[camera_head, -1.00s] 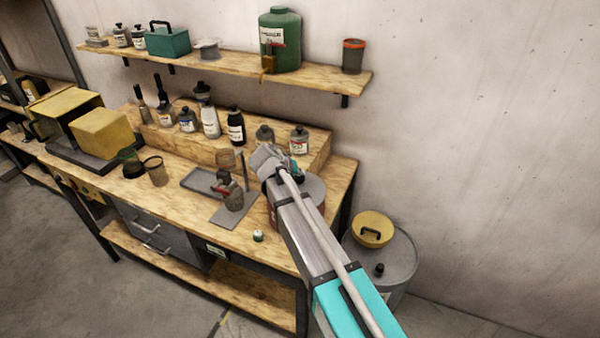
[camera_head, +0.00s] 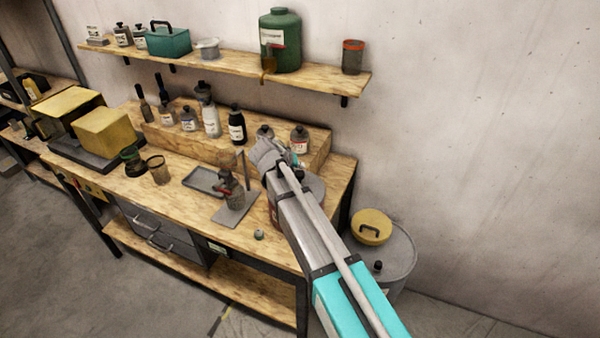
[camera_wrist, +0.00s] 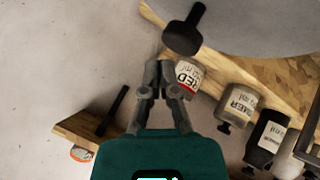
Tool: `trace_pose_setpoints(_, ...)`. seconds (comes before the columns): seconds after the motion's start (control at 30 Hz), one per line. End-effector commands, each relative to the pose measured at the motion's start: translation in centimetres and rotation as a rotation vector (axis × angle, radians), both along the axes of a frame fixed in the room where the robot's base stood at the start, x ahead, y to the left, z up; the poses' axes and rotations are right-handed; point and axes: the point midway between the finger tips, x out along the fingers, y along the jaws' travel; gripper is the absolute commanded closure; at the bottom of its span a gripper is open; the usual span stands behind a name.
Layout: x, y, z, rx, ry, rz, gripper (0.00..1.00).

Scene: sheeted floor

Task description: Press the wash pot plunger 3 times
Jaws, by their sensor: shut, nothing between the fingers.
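The wash pot (camera_head: 313,187) stands on the workbench at its right end, mostly behind my arm in the head view. In the wrist view its round grey lid (camera_wrist: 265,25) fills the upper right. A dark plunger with a rounded knob (camera_wrist: 182,40) stands out from the lid's left part. My gripper (camera_wrist: 160,68) is shut and empty, its fingertips just below and left of the knob in the picture. I cannot tell whether they touch it. In the head view my gripper (camera_head: 294,160) is largely hidden by my own wrist.
Several bottles stand on the raised wooden step (camera_head: 320,152) behind the pot; labelled jars (camera_wrist: 240,103) show in the wrist view.

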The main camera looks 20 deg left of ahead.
Motion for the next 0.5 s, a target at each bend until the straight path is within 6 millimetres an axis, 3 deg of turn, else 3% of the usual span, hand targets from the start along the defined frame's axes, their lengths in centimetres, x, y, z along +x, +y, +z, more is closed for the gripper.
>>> trace_pose_setpoints(0.5, 0.0, 0.0, 2.6, 0.000, 0.000, 0.000, 1.00)
